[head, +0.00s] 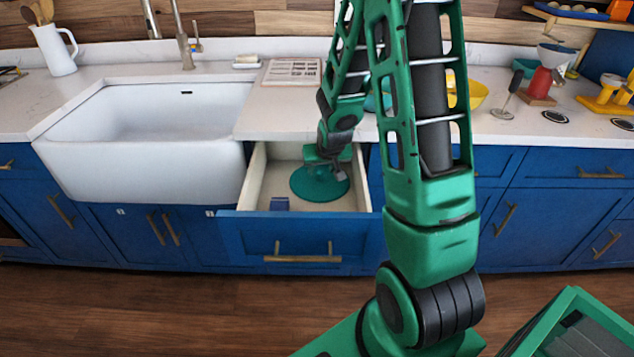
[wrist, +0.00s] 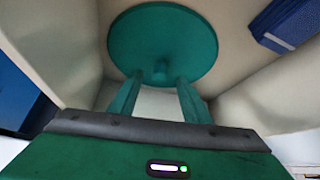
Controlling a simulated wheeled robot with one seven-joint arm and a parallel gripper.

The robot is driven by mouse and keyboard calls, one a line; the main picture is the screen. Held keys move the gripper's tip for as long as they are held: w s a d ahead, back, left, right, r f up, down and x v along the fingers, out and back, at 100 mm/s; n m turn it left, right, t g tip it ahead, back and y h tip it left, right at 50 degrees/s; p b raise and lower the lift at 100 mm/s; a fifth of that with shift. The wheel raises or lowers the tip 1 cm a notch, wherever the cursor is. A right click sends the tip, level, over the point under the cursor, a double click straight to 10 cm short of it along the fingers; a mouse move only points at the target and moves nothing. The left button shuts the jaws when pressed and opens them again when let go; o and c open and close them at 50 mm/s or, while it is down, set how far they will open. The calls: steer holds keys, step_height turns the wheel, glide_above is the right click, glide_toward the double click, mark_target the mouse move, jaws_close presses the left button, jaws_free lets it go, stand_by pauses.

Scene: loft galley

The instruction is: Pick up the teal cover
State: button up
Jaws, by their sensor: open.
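The teal cover (head: 304,188) is a round disc lying in the open drawer. It also shows in the wrist view (wrist: 163,35), with a small knob at its middle. My gripper (head: 324,171) reaches down into the drawer above the cover. In the wrist view, the two fingers of my gripper (wrist: 160,80) are apart, pointing at the knob, one on either side of it. Nothing is held between them. Whether the fingertips touch the cover cannot be told. My gripper hides part of the cover in the head view.
The open drawer (head: 257,178) has side walls close around the cover. A small blue box (head: 280,203) lies in its front left; it shows in the wrist view too (wrist: 285,22). A white sink (head: 150,135) is to the left. The counter edge overhangs the drawer's back.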

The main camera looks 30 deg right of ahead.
mark_target(320, 171)
steer(key=shift+x, duration=1.65)
steer(key=shift+a, duration=0.1)
steer(key=shift+c, duration=0.2)
jaws_close()
steer(key=shift+r, duration=0.2)
steer(key=shift+r, duration=0.6)
step_height(320, 171, up, 2)
steer(key=shift+r, duration=0.25)
steer(key=s+a+r, duration=0.7)
steer(key=a, duration=0.1)
steer(key=shift+s+a, duration=0.35)
steer(key=shift+s, duration=0.05)
